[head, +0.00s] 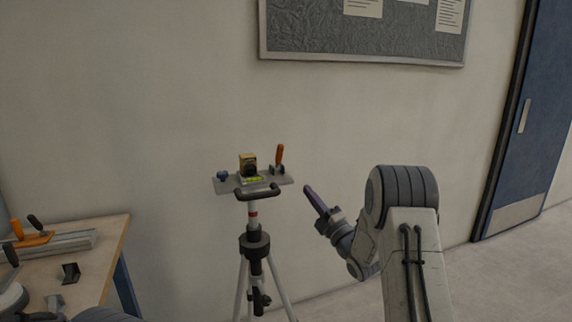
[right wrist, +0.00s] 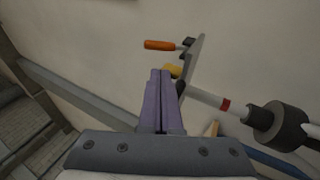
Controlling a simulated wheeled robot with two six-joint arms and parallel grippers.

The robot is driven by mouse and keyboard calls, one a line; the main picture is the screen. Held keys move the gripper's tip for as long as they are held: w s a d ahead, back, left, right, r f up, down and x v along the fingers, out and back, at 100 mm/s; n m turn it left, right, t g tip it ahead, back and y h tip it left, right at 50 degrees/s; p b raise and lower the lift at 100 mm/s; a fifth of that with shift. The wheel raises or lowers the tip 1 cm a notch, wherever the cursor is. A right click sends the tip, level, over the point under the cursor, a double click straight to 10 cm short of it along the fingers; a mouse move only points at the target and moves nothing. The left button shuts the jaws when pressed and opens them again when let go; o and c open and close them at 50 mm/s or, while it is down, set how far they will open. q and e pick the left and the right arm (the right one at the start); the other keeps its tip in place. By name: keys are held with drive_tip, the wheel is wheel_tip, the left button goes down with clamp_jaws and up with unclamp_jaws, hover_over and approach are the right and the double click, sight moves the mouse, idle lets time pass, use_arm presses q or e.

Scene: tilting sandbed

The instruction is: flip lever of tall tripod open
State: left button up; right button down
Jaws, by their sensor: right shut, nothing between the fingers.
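The tall tripod (head: 252,243) stands in front of the wall, with a grey plate (head: 226,187) on top. An orange-handled lever (head: 280,153) stands roughly upright at the right end of the plate. In the right wrist view the orange handle (right wrist: 160,45) lies beyond the fingertips, and the plate (right wrist: 196,58) shows edge-on. My right gripper (head: 307,188) is shut and empty, just right of the plate and below the handle's top, apart from both. Its purple fingers (right wrist: 160,73) are together in the wrist view. My left gripper is not in view.
The plate also bears a yellow-and-black block (head: 248,162), a green level vial (head: 255,179) and a blue knob (head: 222,175). A black handle (head: 257,192) juts from its front. A wooden workbench (head: 100,255) with tools is at the left. A blue door (head: 530,130) is at the right.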

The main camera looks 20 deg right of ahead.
sight(281, 156)
use_arm(q)
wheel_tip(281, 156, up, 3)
drive_tip(key=p, duration=0.3)
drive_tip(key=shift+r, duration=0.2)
use_arm(e)
drive_tip(key=x, duration=1.3)
drive_tip(key=shift+w+a, duration=0.2)
drive_tip(key=shift+w, duration=0.15)
use_arm(q)
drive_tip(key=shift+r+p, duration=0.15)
drive_tip(key=shift+p, duration=0.15)
use_arm(e)
drive_tip(key=shift+r, duration=0.15)
